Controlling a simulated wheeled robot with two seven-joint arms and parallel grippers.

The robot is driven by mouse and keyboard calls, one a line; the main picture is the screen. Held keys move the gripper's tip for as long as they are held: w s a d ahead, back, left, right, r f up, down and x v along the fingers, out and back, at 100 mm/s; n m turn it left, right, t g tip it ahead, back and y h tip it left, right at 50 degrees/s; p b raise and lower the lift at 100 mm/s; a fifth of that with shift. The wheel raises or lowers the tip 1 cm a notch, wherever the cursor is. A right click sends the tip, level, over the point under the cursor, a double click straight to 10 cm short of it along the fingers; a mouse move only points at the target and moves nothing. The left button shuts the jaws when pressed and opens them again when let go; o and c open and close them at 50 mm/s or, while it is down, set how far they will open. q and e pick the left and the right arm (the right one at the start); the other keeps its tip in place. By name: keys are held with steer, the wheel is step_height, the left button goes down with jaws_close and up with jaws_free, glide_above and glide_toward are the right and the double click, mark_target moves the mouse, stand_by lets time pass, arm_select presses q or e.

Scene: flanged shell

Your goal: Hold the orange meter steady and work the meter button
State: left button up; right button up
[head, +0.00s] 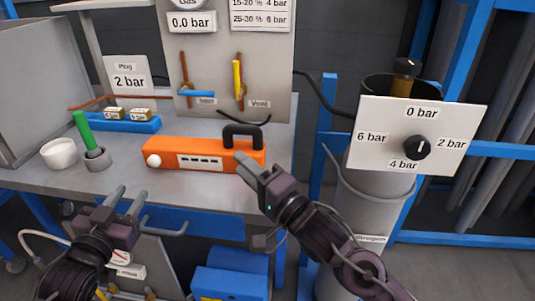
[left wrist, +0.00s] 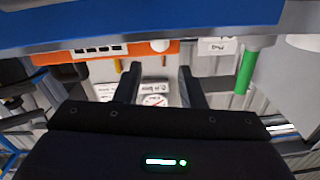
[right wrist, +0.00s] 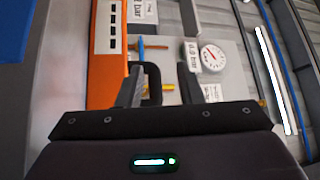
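The orange meter (head: 205,154) lies on the grey bench, with a white round button (head: 153,160) at its left end and a black handle (head: 243,131) at its right end. My right gripper (head: 250,168) is open at the meter's front right end. In the right wrist view the handle (right wrist: 153,82) appears between its spread fingers; I cannot tell whether they touch it. My left gripper (head: 132,198) is open and empty in front of the bench edge, below and left of the meter. The left wrist view shows the meter (left wrist: 75,54) and button (left wrist: 160,46) beyond its fingers.
A grey cup with a green stick (head: 96,158) and a white bowl (head: 58,153) stand left of the meter. A blue block (head: 118,122) is behind them. A gas panel (head: 232,75) stands behind the meter. A dial plate (head: 385,150) on a cylinder is at right.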

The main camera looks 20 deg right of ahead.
steer(key=m+h, duration=0.1)
glide_toward(244, 134)
steer(key=shift+x, duration=0.95)
steer(key=shift+w+a+r, duration=0.1)
steer(key=shift+w, duration=0.05)
steer(key=x, duration=0.7)
steer(key=shift+w+a, duration=0.1)
steer(key=shift+w, duration=0.1)
